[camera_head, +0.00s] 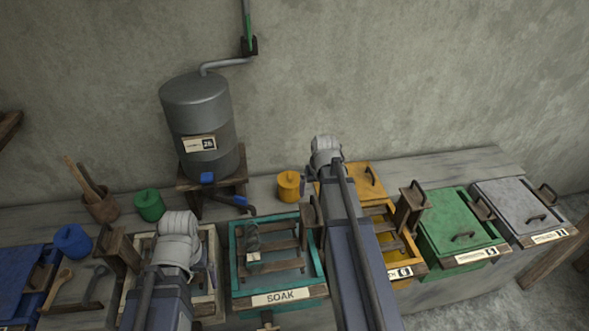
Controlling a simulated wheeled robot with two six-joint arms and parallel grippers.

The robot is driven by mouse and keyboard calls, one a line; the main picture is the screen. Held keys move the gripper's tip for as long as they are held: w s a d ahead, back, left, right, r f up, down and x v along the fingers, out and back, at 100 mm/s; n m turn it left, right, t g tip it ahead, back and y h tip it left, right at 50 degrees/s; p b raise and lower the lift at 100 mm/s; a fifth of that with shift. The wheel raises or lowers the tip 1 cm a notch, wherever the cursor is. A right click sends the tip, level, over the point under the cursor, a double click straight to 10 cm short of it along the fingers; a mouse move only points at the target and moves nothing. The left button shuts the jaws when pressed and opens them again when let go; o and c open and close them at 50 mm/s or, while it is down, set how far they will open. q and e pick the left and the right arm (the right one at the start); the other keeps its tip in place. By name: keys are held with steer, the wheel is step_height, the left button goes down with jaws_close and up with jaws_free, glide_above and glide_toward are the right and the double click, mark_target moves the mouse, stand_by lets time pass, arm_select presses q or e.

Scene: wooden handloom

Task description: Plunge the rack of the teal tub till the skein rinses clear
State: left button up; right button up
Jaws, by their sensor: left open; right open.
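The teal tub (234,262), labelled SOAK, stands open at the middle front of the bench. Inside it lies a wooden slatted rack (284,244). A dark grey-green skein (252,237) with a pale tag lies over the rack's left part. How clear the water is, I cannot tell. My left gripper (180,224) is over the pale-rimmed tub left of the teal one, apart from the rack. My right gripper (326,148) is behind and right of the teal tub, near the yellow tub. Both are open; their fingertips are mostly hidden by my wrists.
A grey tank (200,125) with a blue-handled tap stands behind. Yellow (366,180), green (460,222) and grey (515,205) tubs line the right; a blue tub (22,275) is at left. Green (149,205), blue (73,241) and yellow (288,186) jars stand on the bench.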

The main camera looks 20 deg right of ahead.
mark_target(315, 204)
steer(key=shift+w+d+r, duration=0.15)
steer(key=shift+w+r, duration=0.15)
steer(key=shift+r, duration=0.1)
arm_select(q)
steer(key=shift+s+a+r, duration=0.2)
steer(key=shift+a+r, duration=0.05)
steer(key=shift+r, duration=0.1)
arm_select(e)
steer(key=shift+f, duration=0.1)
arm_select(q)
steer(key=shift+f, duration=0.1)
arm_select(e)
step_height(315, 204, down, 9)
steer(key=b, duration=0.9)
arm_select(q)
step_height(315, 204, down, 9)
arm_select(e)
steer(key=shift+c, duration=0.3)
jaws_close()
